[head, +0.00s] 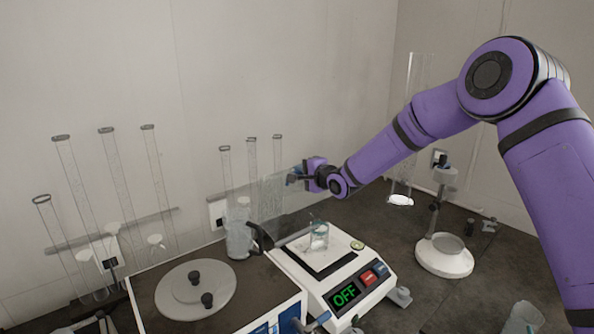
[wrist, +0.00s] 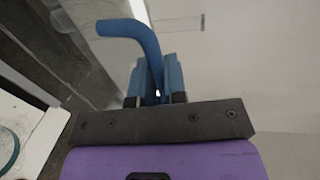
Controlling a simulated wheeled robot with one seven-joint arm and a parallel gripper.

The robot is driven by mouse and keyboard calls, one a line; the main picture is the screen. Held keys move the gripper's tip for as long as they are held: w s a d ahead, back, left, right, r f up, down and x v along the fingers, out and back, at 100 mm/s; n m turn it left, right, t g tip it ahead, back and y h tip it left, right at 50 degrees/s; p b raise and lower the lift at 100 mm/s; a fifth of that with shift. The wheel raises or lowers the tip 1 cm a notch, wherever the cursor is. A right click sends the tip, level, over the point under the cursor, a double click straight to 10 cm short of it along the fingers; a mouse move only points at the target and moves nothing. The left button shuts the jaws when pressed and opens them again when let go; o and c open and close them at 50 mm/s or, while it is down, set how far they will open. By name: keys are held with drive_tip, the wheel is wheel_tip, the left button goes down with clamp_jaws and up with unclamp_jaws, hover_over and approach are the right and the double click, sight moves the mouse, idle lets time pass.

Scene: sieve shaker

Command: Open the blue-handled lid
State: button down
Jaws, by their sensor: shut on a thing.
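The blue handle (wrist: 143,36) of the lid is a bent rod in the wrist view. It passes between the blue pads of my gripper (wrist: 158,82), which is shut on it. In the head view my gripper (head: 299,175) is above and behind the white device with the green OFF display (head: 346,295). The lid (head: 262,195) looks like a clear, faint panel reaching left from my gripper. Its edges are hard to make out, so I cannot tell its exact angle. The handle is mostly hidden by the gripper in the head view.
A small glass beaker (head: 319,236) stands on the device's top. A round grey lid with black knobs (head: 195,290) is at the front left. Tall glass cylinders (head: 115,165) stand behind at left. A white-based stand (head: 445,257) is at right. Dark bench lies between.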

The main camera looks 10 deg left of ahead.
drive_tip(key=shift+d, duration=0.1)
drive_tip(key=c, duration=1.2)
unclamp_jaws()
drive_tip(key=v, duration=1.1)
drive_tip(key=shift+w, duration=0.1)
